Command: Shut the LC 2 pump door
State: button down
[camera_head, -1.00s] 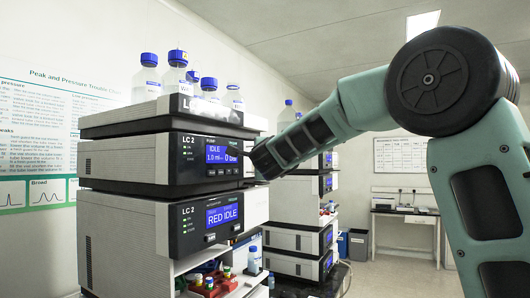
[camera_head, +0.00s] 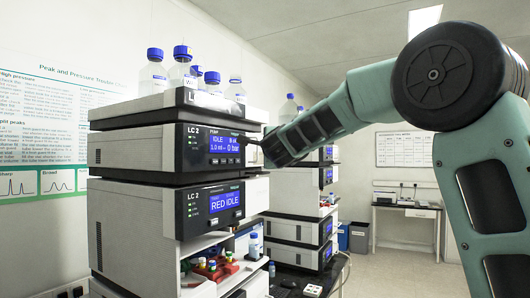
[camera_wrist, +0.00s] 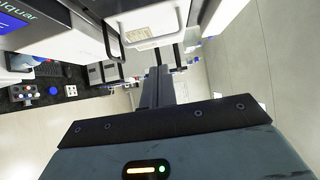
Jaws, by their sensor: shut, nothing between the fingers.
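In the wrist view my gripper fingers (camera_wrist: 158,88) are together and empty. They point toward a white rounded panel (camera_wrist: 150,27) with a dark border, which may be the pump door. I cannot tell how far it is open or whether the fingers touch it.
Blue-capped bottles (camera_head: 182,68) stand on top of the stack. A second stack (camera_head: 300,205) stands behind my gripper. Open floor (camera_head: 400,275) lies at right.

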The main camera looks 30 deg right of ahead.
jog(key=a+b, duration=0.1)
jog(key=a, duration=0.8)
jog(key=shift+a+f, duration=0.15)
jog(key=shift+a, duration=0.15)
jog(key=shift+s, duration=0.1)
